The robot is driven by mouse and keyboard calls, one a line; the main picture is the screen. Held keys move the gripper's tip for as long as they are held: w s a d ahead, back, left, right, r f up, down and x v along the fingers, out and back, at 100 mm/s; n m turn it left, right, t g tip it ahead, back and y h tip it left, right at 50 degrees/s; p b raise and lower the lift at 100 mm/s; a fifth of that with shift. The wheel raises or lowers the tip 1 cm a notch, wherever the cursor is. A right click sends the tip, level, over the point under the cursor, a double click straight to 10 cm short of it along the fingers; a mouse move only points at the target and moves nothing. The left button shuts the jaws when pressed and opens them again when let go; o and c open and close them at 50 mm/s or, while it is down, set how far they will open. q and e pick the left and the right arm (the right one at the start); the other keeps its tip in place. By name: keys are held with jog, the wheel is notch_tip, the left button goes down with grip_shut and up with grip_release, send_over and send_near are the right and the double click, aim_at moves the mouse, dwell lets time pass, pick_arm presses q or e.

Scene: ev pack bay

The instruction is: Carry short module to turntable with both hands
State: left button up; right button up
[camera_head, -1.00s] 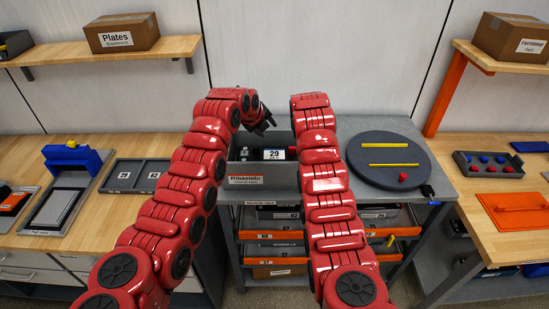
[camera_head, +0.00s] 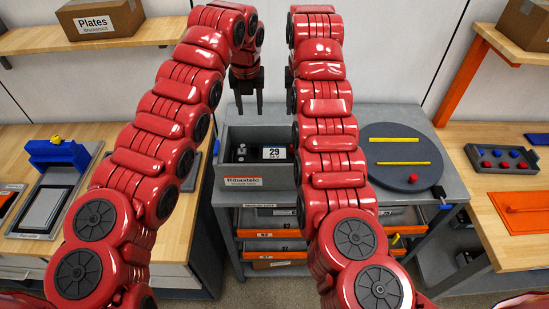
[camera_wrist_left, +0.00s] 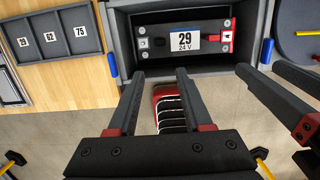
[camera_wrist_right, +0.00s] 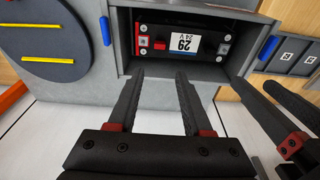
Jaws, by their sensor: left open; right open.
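The short module (camera_head: 251,153) is a black block with a white "29 24 V" label, inside a grey open bin (camera_head: 246,182) on the grey bench. It also shows in the left wrist view (camera_wrist_left: 161,46) and the right wrist view (camera_wrist_right: 158,30). The turntable (camera_head: 400,174) is a dark round disc with two yellow bars, right of the bin. My left gripper (camera_head: 247,112) is open and empty, pointing down above the bin's back. My right gripper (camera_wrist_right: 155,82) is open and empty in its wrist view, with the bin beyond its fingertips; my right arm hides it in the head view.
A small red knob (camera_head: 413,179) sits on the turntable. A wooden bench with a blue fixture (camera_head: 62,153) is at left; another at right holds a tray of red and blue parts (camera_head: 500,160). Shelves with boxes (camera_head: 100,17) hang above. Drawers lie under the bench.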

pick_arm(q)
jog(key=w+f, duration=0.1)
jog(key=f, duration=0.4)
jog(key=w+f, duration=0.1)
jog(key=f, duration=0.9)
jog(key=shift+w+d+f, duration=0.1)
jog(key=shift+w, duration=0.3)
pick_arm(e)
send_over(294, 154)
notch_tip(294, 154, down, 15)
jog(key=shift+f, duration=0.15)
pick_arm(q)
jog(key=shift+w+f, duration=0.15)
jog(key=shift+f, duration=0.55)
pick_arm(e)
jog(key=shift+w+f, duration=0.25)
jog(key=shift+f, duration=0.35)
pick_arm(q)
jog(key=shift+w+f, duration=0.1)
jog(key=shift+f, duration=0.45)
pick_arm(e)
jog(key=shift+f, duration=0.6)
pick_arm(q)
grip_shut()
pick_arm(e)
grip_shut()
pick_arm(q)
jog(key=shift+r, duration=0.1)
pick_arm(e)
jog(key=shift+r, duration=0.1)
